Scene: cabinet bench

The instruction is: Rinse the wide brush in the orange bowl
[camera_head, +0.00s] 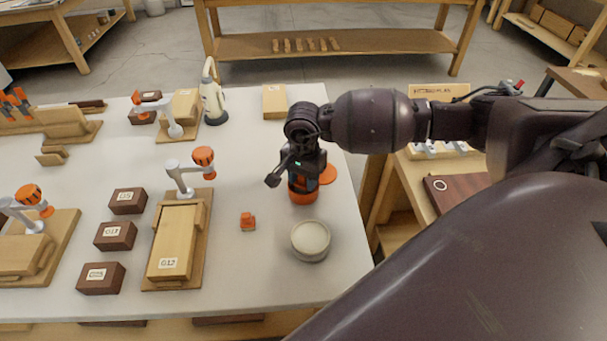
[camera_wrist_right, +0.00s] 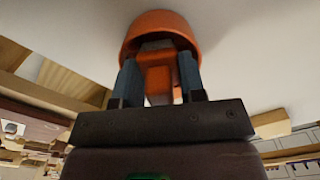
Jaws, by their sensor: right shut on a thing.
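My right gripper (camera_head: 305,170) points down over the orange bowl (camera_head: 303,197) near the right side of the white table. In the right wrist view, my right gripper (camera_wrist_right: 159,75) is shut on an orange piece (camera_wrist_right: 156,82), seemingly the wide brush's handle. A grey part (camera_wrist_right: 158,45) beyond it reaches toward the orange bowl (camera_wrist_right: 160,20). The brush's bristles are hidden, so I cannot tell whether they touch the bowl's inside. The gripper hides most of the bowl in the head view. My left gripper is not in view.
A round pale-topped bowl (camera_head: 310,240) stands just in front of the orange bowl. A small orange block (camera_head: 248,221) lies to the left. A flat orange disc (camera_head: 328,174) sits beside the gripper. Wooden fixtures (camera_head: 175,245) and brown blocks (camera_head: 115,236) fill the left side.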

